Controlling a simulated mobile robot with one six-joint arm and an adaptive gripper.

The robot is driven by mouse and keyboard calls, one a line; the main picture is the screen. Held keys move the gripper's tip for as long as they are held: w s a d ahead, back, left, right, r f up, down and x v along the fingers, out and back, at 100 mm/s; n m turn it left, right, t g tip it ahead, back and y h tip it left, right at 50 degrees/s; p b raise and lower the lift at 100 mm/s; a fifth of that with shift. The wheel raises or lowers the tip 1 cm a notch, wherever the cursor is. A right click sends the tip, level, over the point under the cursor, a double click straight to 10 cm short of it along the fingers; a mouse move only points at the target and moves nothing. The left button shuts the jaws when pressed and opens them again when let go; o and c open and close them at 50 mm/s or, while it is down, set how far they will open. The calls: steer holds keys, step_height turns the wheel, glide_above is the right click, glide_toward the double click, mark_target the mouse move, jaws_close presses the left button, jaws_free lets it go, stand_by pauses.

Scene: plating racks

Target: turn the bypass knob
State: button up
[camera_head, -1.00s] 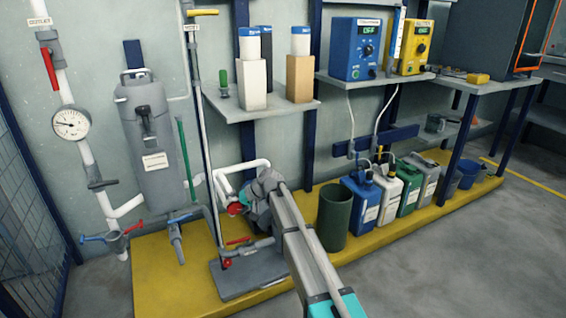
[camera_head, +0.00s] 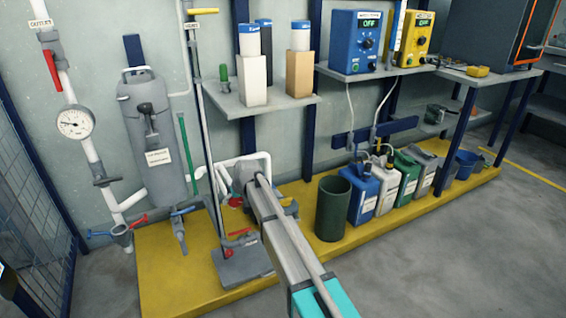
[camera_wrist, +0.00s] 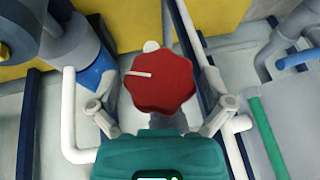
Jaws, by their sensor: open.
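A red lobed knob (camera_wrist: 158,80) with a white pointer line fills the middle of the wrist view. The line points left. I take it for the bypass knob, though no label on it is readable. My gripper (camera_wrist: 157,72) is open, with one finger on each side of the knob. I cannot tell whether either finger touches it. In the head view my gripper (camera_head: 245,178) is at the white pipework above the yellow platform. My arm hides part of that spot, and only a bit of red (camera_head: 235,202) shows beside it.
A grey pump-like base (camera_head: 240,268) with a red-handled valve stands on the yellow platform (camera_head: 180,285). A dark green bin (camera_head: 332,208) stands right of my arm, and several canisters follow. A shelf (camera_head: 260,106) with cylinders hangs above. A grey tank (camera_head: 152,140) is at the left.

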steer(key=shift+p+v, duration=5.9)
steer(key=shift+v, duration=0.75)
steer(key=s+d+r+p, duration=0.2)
steer(key=d+r+p, duration=0.3)
steer(key=d, duration=0.1)
steer(key=s+d+r+m+p, duration=0.1)
steer(key=s+d+r+p, duration=0.2)
steer(key=d+r+p, duration=0.2)
steer(key=shift+s+d+r+m+g+h+p, duration=0.2)
steer(key=shift+s+d+m+g+h+p, duration=0.25)
steer(key=shift+d, duration=0.8)
steer(key=shift+w, duration=0.2)
steer(key=w+a+f+n+b, duration=0.1)
steer(key=w+a+f+b, duration=0.1)
steer(key=a+f+b, duration=0.2)
steer(key=w+a+f+n+t+b, duration=0.1)
steer(key=a+f+b, duration=0.4)
steer(key=a, duration=0.5)
steer(key=shift+w, duration=0.9)
steer(key=shift+f+b, duration=0.25)
steer(key=shift+b, duration=0.1)
steer(key=b+x, duration=1.2)
steer(key=x, duration=0.1)
steer(key=shift+w+a+f, duration=0.1)
steer(key=shift+w+a, duration=0.1)
